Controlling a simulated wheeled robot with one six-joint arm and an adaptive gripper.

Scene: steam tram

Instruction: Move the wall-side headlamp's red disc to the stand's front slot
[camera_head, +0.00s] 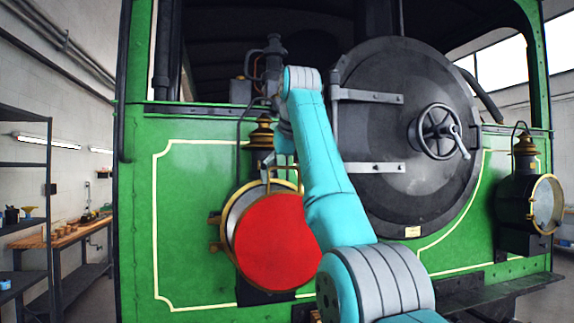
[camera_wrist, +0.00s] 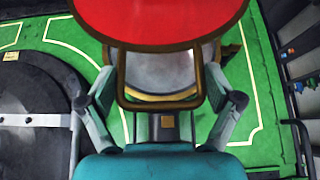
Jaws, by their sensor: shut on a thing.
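The red disc (camera_head: 272,240) hangs upright just in front of the left headlamp (camera_head: 264,133), the one nearer the left wall, and covers most of its face. The lamp's brass rim shows at the disc's left edge; I cannot tell whether disc and lamp touch. My gripper (camera_head: 284,160) is at the top of the disc, partly hidden by my arm, and is shut on the disc's brass handle. In the wrist view, the red disc (camera_wrist: 160,22) fills the top, with its brass handle frame (camera_wrist: 122,75) between my gripper's fingers (camera_wrist: 163,85). No slotted stand is recognisable.
The green tram front (camera_head: 185,215) is close behind the disc. The round smokebox door (camera_head: 405,110) with its handwheel (camera_head: 440,132) is right of my arm. A second headlamp (camera_head: 545,205) juts out at right. A shelf rack (camera_head: 28,180) and workbench (camera_head: 75,235) stand along the left wall.

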